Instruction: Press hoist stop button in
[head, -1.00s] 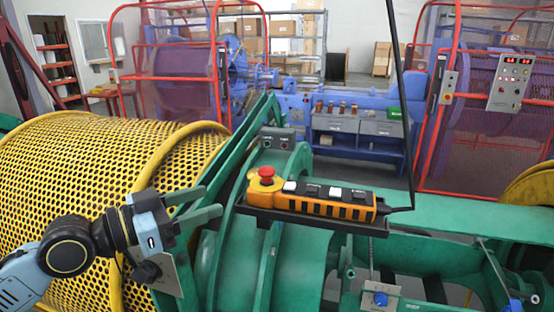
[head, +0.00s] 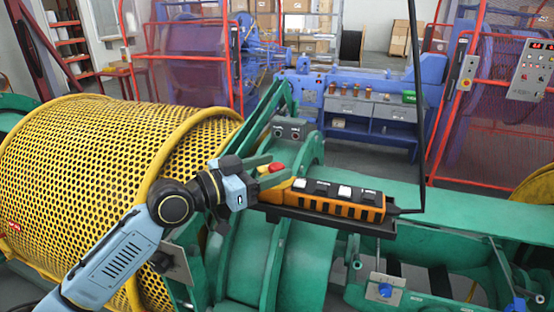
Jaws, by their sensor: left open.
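The orange hoist pendant (head: 335,202) lies in a dark tray on the green machine frame, its row of black and white buttons facing up. Its red stop button (head: 277,168) is at the left end, partly hidden by my left gripper (head: 281,166). The left gripper is open and empty, its two fingers pointing right. In the picture the fingertips lie above and below the red button. I cannot tell whether they touch it. My right gripper is out of view.
A yellow perforated drum guard (head: 95,160) fills the left side. A dark cable (head: 417,110) rises from the pendant's right end. A small grey switch box (head: 290,129) sits on the green frame behind. A blue bench (head: 368,130) and red-framed guards stand farther back.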

